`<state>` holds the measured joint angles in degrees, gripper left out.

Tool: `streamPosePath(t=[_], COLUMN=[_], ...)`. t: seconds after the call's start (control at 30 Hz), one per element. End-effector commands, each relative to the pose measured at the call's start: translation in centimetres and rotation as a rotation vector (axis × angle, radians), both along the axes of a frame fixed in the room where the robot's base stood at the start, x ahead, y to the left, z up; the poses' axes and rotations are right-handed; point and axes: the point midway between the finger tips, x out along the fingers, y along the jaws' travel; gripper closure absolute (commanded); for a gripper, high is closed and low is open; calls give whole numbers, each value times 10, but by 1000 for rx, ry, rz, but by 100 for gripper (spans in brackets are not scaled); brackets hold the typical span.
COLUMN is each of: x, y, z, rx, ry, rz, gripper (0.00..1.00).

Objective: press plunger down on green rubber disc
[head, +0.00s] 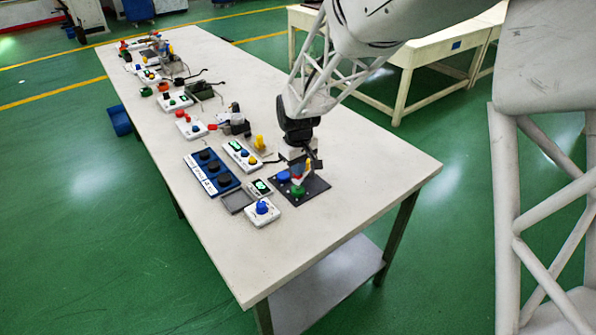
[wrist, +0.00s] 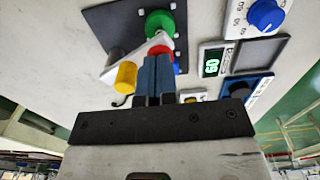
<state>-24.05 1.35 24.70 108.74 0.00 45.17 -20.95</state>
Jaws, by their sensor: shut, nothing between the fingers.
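A dark plate (head: 318,186) lies near the right end of the table and carries the dispensing station. The green disc (head: 298,191) is on its front part; it also shows at the top of the wrist view (wrist: 160,22). A white lever-like piece (wrist: 143,49) with a red part (wrist: 158,49) stands between the green disc and my fingers. A yellow cylinder (wrist: 126,77) is at its left end. Which part is the plunger I cannot tell. My gripper (wrist: 158,60) is shut and empty, its blue fingertips close to the red part; whether they touch is unclear.
Left of the plate are a small display box (head: 261,187), a white box with a blue knob (head: 262,208), a grey tray (head: 237,201) and a blue panel with black knobs (head: 198,165). More devices line the table further back. The table's front right is clear.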

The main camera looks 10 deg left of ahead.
Motion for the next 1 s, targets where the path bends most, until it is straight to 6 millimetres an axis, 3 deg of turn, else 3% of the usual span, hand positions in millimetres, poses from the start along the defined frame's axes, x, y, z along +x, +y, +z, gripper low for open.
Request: streamPosePath(t=[0.27,1.0], x=[0,0], y=[0,0], z=[4,45], rx=[-1,0], ry=[1,0], rz=[0,0], gripper=[100,100])
